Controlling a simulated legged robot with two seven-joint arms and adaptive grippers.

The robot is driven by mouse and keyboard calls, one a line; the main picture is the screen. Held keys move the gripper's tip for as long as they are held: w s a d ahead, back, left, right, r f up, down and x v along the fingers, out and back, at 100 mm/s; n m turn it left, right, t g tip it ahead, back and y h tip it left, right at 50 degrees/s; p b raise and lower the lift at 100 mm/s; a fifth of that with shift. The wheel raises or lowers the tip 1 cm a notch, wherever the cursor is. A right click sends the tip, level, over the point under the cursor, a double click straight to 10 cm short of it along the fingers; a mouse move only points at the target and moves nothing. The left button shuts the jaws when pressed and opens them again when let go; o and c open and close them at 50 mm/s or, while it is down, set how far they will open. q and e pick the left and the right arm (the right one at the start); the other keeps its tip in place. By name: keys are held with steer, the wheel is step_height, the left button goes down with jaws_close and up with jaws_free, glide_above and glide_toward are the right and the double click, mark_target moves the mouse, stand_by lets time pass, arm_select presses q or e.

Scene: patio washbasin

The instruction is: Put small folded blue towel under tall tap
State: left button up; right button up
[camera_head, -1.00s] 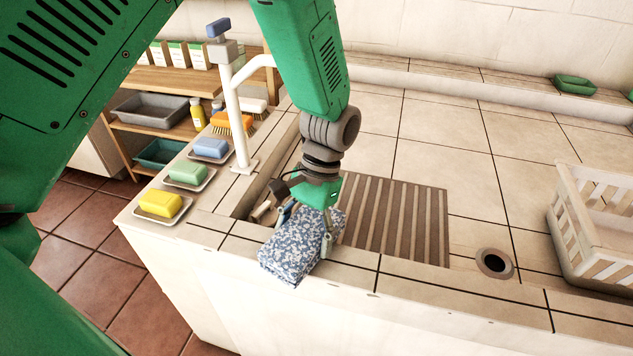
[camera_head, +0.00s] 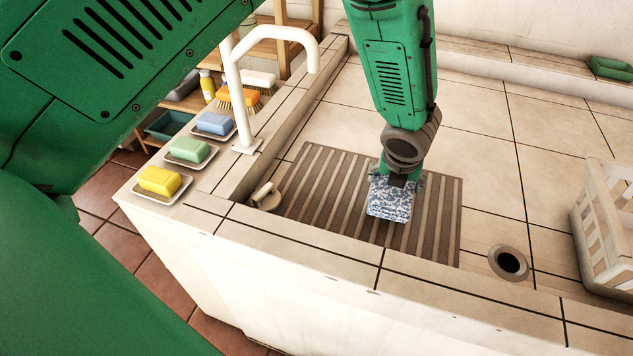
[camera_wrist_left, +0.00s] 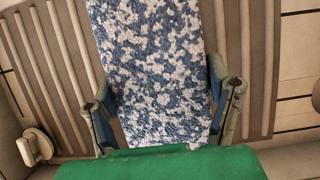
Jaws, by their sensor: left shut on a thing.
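The folded blue-and-white speckled towel (camera_head: 391,199) is over the ribbed brown slatted mat (camera_head: 325,190) in the basin. My left gripper (camera_head: 396,180) is shut on it from above. In the left wrist view the towel (camera_wrist_left: 155,75) sits between the two fingers (camera_wrist_left: 165,115), with the mat's slats behind it. I cannot tell whether the towel touches the mat. The tall white tap (camera_head: 240,95) stands on the left ledge, its spout curving right over the basin's left side. The towel is to the right of the spout. My right gripper is not in view.
Yellow (camera_head: 160,180), green (camera_head: 190,149) and blue (camera_head: 214,123) soaps lie on dishes along the left ledge. A small pale fitting (camera_head: 265,195) is at the basin's left corner. A drain hole (camera_head: 509,262) and white crate (camera_head: 604,225) are on the right.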

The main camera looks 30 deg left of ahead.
arm_select(q)
steer(key=b, duration=0.6)
glide_above(318, 177)
steer(key=s+d, duration=0.1)
steer(key=shift+s, duration=0.15)
steer(key=shift+s+a+b, duration=0.15)
steer(key=shift+a+b, duration=0.25)
steer(key=shift+a, duration=0.05)
step_height(318, 177, down, 4)
steer(key=b, duration=0.3)
steer(key=shift+d+r, duration=0.1)
steer(key=shift+r, duration=0.25)
steer(key=o, duration=1.4)
